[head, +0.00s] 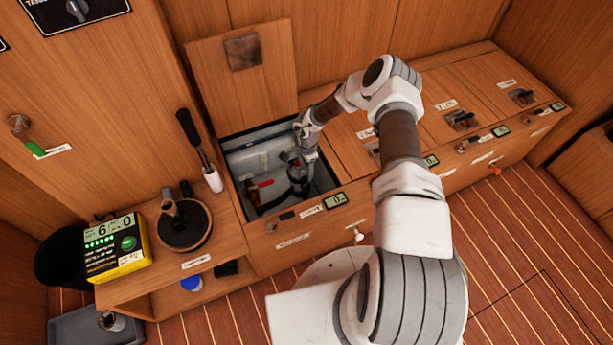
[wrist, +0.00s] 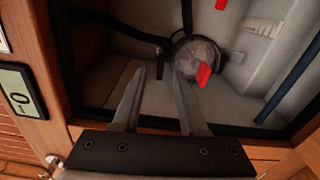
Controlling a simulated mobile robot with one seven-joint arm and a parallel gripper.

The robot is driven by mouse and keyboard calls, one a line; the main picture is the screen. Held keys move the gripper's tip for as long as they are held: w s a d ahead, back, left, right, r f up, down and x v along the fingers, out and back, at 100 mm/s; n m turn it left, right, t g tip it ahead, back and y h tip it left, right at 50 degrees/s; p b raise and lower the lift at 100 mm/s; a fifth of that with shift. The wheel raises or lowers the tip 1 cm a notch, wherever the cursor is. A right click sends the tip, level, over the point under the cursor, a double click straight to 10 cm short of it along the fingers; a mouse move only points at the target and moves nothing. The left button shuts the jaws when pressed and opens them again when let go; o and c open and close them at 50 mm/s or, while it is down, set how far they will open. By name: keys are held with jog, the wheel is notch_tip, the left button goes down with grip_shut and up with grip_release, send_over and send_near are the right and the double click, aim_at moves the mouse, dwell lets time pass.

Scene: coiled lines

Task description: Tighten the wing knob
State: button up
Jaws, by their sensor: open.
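My gripper (wrist: 155,82) is open, its two fingers apart with nothing between them. In the head view my gripper (head: 299,185) reaches down into the open locker. In the wrist view a round, greyish, clear-looking lid (wrist: 196,54) lies just beyond the right fingertip. A red piece (wrist: 204,75), which looks like the wing knob, sits at its near edge, to the right of the fingers. Whether the right finger touches the lid I cannot tell. A second red part (wrist: 220,4) shows at the top edge. In the head view a red handle (head: 265,184) shows left of my gripper.
The locker's wooden rim (head: 250,219) surrounds the opening, and its raised lid (head: 240,65) stands behind. Dark hoses (wrist: 120,34) and a blue hose (wrist: 291,80) run inside. A yellow meter (head: 113,248) and a winch (head: 184,226) stand on the left bench.

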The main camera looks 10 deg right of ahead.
aim_at(306, 182)
jog(key=shift+f+b, duration=0.3)
jog(key=shift+f, duration=1.25)
grip_shut()
